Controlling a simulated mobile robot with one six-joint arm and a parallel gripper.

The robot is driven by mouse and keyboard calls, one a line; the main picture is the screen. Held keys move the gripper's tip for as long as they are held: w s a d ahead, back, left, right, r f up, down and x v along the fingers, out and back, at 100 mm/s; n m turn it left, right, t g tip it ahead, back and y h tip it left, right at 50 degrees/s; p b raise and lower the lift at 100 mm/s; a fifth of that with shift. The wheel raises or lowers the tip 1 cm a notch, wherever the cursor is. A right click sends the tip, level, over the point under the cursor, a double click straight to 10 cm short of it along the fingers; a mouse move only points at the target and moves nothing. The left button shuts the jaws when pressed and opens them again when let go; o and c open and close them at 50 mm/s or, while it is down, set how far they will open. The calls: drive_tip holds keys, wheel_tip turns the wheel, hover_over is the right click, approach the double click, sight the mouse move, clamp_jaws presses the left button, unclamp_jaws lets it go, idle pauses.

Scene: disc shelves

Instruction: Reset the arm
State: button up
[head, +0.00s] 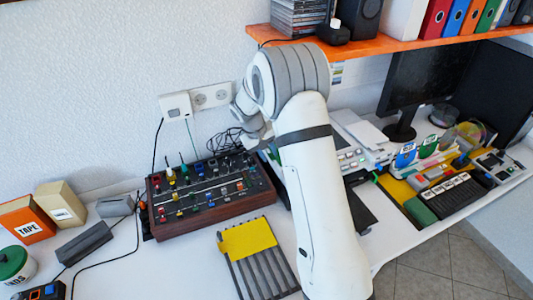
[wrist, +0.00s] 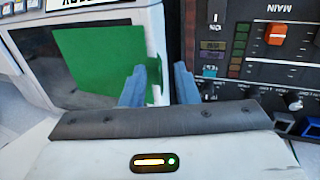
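My white arm rises in front of the desk in the head view and bends at a grey-banded joint near the shelf. Part of my wrist shows left of that joint, but the fingers cannot be made out there. In the wrist view my gripper (wrist: 159,80) has two blue-grey fingers standing apart with a gap between them. I see nothing clearly held. Behind the fingers are a green square panel (wrist: 98,58) on a pale-framed unit and a dark control panel marked MAIN (wrist: 262,55).
A wood-sided mixer (head: 212,193) stands left of my arm, with a yellow-topped rack (head: 247,238) before it. An orange shelf (head: 393,47) overhangs the desk. Boxes (head: 60,204) and cables lie left.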

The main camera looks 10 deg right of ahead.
drive_tip(key=v, duration=0.7)
drive_tip(key=s+d+r+y, duration=0.1)
drive_tip(key=s+d+r, duration=0.1)
drive_tip(key=s+r, duration=0.65)
drive_tip(key=s+r+m+t+y, duration=0.1)
drive_tip(key=s+m+t+y, duration=0.1)
drive_tip(key=s, duration=2.2)
drive_tip(key=shift+s+r+y+b, duration=0.25)
drive_tip(key=shift+s+y+b, duration=0.15)
drive_tip(key=shift+y, duration=0.1)
drive_tip(key=shift+c, duration=0.3)
